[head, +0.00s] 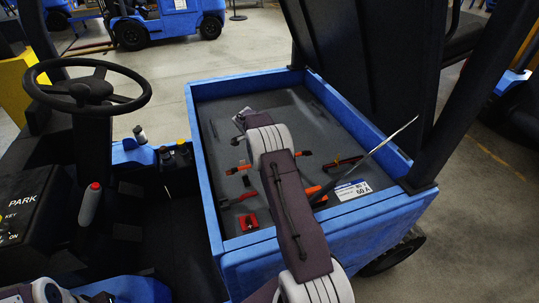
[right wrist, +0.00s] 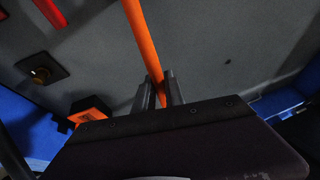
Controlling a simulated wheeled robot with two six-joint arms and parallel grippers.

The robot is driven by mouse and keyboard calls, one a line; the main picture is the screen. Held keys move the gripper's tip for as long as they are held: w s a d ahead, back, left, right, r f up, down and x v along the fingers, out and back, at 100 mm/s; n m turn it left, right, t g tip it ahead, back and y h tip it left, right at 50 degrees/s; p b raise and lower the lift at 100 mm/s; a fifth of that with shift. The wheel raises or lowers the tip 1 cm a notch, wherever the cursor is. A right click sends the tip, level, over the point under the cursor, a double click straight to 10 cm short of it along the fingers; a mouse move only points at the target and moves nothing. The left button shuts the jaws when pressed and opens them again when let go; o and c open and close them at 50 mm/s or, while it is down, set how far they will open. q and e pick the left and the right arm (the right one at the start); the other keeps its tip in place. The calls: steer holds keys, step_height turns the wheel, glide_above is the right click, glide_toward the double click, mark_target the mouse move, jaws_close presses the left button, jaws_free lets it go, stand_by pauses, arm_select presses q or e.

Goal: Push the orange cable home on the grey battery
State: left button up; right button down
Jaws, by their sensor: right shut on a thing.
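The grey battery (head: 219,133) lies in the blue bay of the truck. Its top also fills the right wrist view (right wrist: 215,50). My right gripper (right wrist: 163,93) is shut on the orange cable (right wrist: 137,38), which runs from the top edge of that view down between the fingers. The cable's end beyond the fingers is hidden. Short orange pieces (head: 239,169) show beside the arm; I cannot tell which belongs to the held cable. My left gripper is out of view.
A red part (head: 249,222) sits near the battery's front edge. Blue bay walls (head: 205,185) surround the battery; a steering wheel (head: 88,88) stands left.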

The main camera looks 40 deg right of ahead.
steer(key=shift+f, duration=0.85)
steer(key=shift+s+d+f+b, duration=0.1)
steer(key=shift+s+f+b, duration=0.05)
steer(key=shift+f+b, duration=0.35)
steer(key=shift+f, duration=0.1)
steer(key=shift+b, duration=0.3)
